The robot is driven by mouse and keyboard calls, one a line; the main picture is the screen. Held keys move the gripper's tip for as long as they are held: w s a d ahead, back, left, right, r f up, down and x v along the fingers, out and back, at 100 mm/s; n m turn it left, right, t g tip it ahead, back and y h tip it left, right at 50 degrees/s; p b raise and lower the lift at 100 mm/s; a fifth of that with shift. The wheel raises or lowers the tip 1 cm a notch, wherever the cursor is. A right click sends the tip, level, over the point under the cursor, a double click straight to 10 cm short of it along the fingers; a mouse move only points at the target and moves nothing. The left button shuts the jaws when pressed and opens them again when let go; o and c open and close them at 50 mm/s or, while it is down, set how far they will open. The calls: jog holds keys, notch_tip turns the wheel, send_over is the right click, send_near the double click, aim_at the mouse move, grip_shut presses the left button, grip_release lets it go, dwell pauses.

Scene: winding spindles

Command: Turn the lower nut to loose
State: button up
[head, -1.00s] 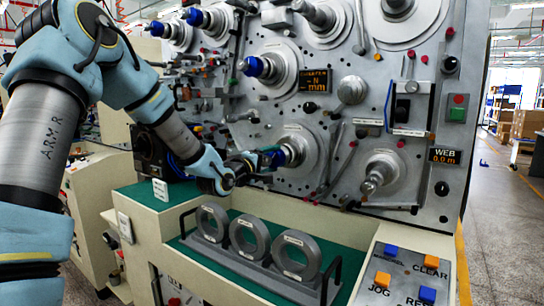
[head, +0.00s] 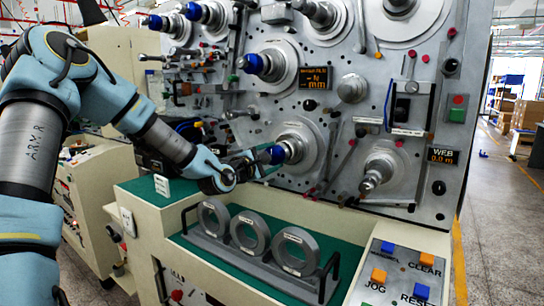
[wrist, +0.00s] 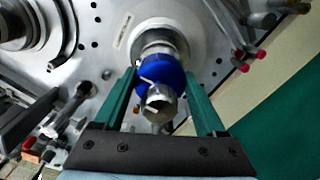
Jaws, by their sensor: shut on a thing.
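The lower blue nut (head: 277,155) sits on the lower middle spindle of the grey machine face. My gripper (head: 267,160) reaches it from the left and is shut on it. In the wrist view the same blue nut (wrist: 168,72) lies between my two green fingers (wrist: 161,84), with the bare metal spindle end (wrist: 160,105) sticking out toward the camera. A pale line crosses the spindle end and nut. The exact finger contact is partly hidden in the head view.
Another blue nut (head: 252,63) is on the spindle above. A bare spindle (head: 376,177) stands to the right. Several levers and knobs stick out around the nut. A rack of grey rings (head: 250,232) stands on the green ledge below, and a button panel (head: 400,275) is at lower right.

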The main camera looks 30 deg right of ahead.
dwell(0.4)
jog(key=o, duration=1.3)
jog(key=b+v, duration=0.2)
jog(key=v, duration=0.9)
jog(key=shift+b, duration=0.3)
jog(key=shift+w, duration=0.1)
